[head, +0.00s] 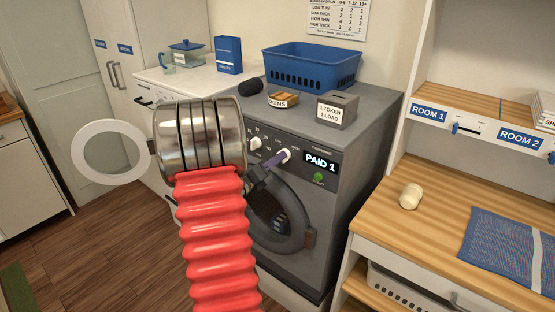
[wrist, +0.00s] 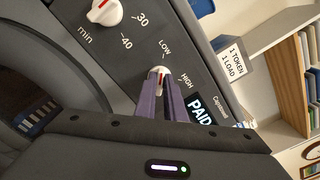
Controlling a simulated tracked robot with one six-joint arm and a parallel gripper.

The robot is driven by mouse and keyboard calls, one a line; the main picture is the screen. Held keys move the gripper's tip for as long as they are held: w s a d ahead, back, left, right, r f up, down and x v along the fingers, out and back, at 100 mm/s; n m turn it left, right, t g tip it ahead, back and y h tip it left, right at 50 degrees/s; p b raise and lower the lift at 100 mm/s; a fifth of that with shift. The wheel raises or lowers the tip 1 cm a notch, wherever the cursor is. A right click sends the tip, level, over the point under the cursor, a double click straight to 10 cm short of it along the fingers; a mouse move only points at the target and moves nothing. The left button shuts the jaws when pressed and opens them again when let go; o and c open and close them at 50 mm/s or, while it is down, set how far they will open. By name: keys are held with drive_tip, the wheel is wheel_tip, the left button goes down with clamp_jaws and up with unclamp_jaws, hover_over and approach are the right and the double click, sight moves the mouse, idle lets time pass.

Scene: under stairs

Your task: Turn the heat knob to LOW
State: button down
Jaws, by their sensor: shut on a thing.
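The dryer (head: 330,178) has a dark grey control panel. The heat knob (wrist: 160,70) is small and white, between the LOW label (wrist: 165,47) and the HIGH label (wrist: 187,80) in the wrist view. A thin red mark shows on it, but the fingers partly cover it and I cannot tell where it points. My gripper (wrist: 160,82) is shut on this knob, with its purple fingers on either side. In the head view, my gripper (head: 277,160) reaches the panel beside the PAID 1 display (head: 320,163). My arm hides part of the dryer.
A second white knob (wrist: 103,12) with a red line sits close by, marked in minutes. A token box (head: 337,109), a token tray (head: 283,99) and a blue basket (head: 312,66) stand on the dryer. A wooden counter (head: 430,175) is at right.

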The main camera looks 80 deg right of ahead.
drive_tip(key=shift+s+f, duration=0.2)
drive_tip(key=shift+s, duration=0.05)
drive_tip(key=c, duration=1.8)
unclamp_jaws()
drive_tip(key=shift+w+r, duration=0.1)
drive_tip(key=shift+c, duration=0.2)
drive_tip(key=shift+w, duration=0.1)
drive_tip(key=v, duration=1.3)
drive_tip(key=shift+w+a, duration=0.15)
drive_tip(key=shift+a, duration=0.2)
